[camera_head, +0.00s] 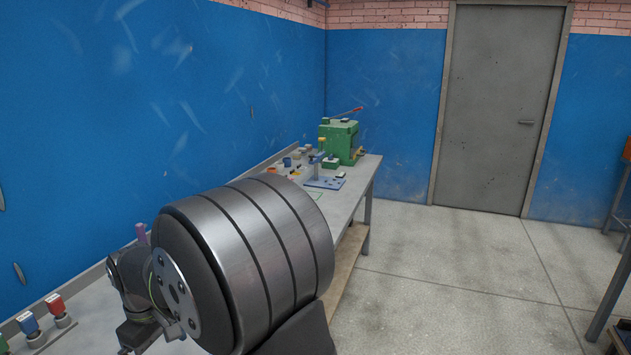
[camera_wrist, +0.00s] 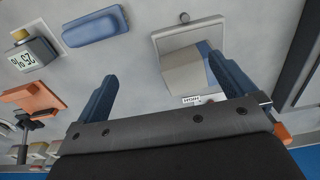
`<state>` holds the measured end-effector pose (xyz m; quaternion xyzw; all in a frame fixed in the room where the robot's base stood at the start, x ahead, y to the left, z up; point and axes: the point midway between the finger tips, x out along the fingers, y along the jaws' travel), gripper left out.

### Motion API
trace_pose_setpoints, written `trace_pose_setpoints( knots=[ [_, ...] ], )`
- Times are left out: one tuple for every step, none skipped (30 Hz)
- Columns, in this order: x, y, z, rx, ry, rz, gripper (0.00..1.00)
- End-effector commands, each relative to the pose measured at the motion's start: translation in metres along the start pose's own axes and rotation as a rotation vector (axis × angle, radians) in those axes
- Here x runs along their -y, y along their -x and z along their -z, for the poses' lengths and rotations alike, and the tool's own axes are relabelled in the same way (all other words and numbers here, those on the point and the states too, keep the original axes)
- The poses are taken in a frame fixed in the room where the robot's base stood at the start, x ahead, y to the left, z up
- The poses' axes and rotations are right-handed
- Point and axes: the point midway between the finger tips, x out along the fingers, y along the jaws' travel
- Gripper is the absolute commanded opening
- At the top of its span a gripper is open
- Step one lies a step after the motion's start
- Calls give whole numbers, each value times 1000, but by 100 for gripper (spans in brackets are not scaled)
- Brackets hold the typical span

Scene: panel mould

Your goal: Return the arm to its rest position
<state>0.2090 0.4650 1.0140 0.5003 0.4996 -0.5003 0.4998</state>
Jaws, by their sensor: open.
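My gripper (camera_wrist: 162,67) shows in the wrist view with its two blue fingers spread wide apart and nothing held between them. It hangs over the grey bench top; its height above it is hard to tell. A beige-grey block (camera_wrist: 183,72) on a grey plate (camera_wrist: 160,45) lies beyond the fingers, close to the right one in the picture. In the head view my grey arm covers the lower middle and hides much of the bench (camera_head: 358,190). Only a dark part of the wrist end shows at the bottom left, and the fingertips cannot be made out there.
The wrist view shows a blue block (camera_wrist: 94,24), a cube labelled 25 % (camera_wrist: 38,55) and an orange piece (camera_wrist: 35,98). In the head view, a green machine (camera_head: 340,140) and a blue stand (camera_head: 325,182) occupy the far bench; colored blocks (camera_head: 55,303) sit at lower left.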

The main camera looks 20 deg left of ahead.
Motion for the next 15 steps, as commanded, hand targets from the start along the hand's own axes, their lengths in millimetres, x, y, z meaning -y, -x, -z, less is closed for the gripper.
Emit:
trace_pose_setpoints(
  knots=[
    [-7,6,-7,-2,-4,-1,100],
    [-11,10,-11,-3,-5,-1,100],
    [-15,14,-16,-3,-4,-1,100],
    [-19,17,-20,-3,-4,-1,100],
    [-22,20,-24,-3,-5,-1,100],
    [-27,24,-29,-3,-4,-1,100],
    [-30,27,-33,-3,-4,-1,100],
    [-36,25,-32,0,-4,0,100],
    [-44,22,-29,1,-3,1,100],
    [-50,22,-27,1,-4,1,100],
    [-56,20,-26,1,-4,1,100],
    [-64,19,-24,1,-3,1,100],
    [-69,18,-23,1,-3,1,100],
    [-75,16,-22,1,-4,1,100],
    [-83,15,-21,1,-3,1,100]
  ],
)
